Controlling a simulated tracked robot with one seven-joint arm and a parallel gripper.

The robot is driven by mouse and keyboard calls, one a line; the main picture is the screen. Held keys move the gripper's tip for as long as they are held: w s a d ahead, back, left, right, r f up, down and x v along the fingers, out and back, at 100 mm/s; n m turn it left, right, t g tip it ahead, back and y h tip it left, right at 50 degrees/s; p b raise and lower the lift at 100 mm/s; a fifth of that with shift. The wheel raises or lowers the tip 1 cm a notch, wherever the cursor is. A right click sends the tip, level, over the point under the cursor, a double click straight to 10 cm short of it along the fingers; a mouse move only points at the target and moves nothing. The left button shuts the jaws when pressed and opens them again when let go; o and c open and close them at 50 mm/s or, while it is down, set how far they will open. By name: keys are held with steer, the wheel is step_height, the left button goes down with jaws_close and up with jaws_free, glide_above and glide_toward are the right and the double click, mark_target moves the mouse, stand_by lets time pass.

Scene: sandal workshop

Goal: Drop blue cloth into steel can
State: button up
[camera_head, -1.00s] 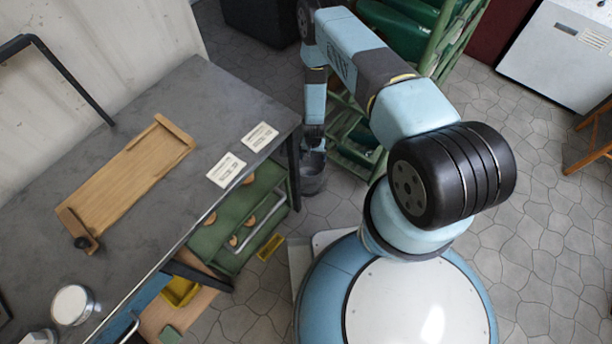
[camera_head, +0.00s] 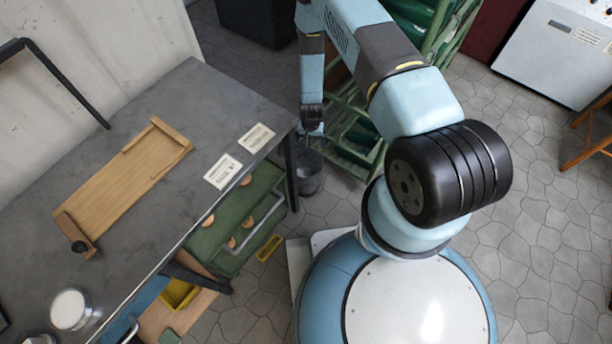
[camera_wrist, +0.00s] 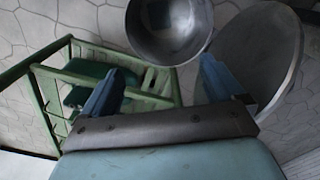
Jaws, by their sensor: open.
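The steel can (camera_head: 309,172) stands on the floor beside the bench's right end. In the wrist view its round open mouth (camera_wrist: 168,28) is at the top centre, beyond my fingertips. A dim bluish patch (camera_wrist: 161,18) shows inside the can; it may be the blue cloth, but it is too dark to be sure. No blue cloth is clearly seen elsewhere. My gripper (camera_wrist: 160,82) is open, its two blue fingers wide apart with nothing visibly held between them. In the head view my gripper (camera_head: 312,130) hangs above the can, apart from it.
A grey round disc (camera_wrist: 265,50), perhaps a lid, is right of the can in the wrist view. A green rack (camera_head: 355,140) stands close on the right. The grey bench (camera_head: 225,110) with a green drawer (camera_head: 232,220) open is on the left.

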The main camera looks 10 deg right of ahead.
steer(key=shift+r, duration=1.3)
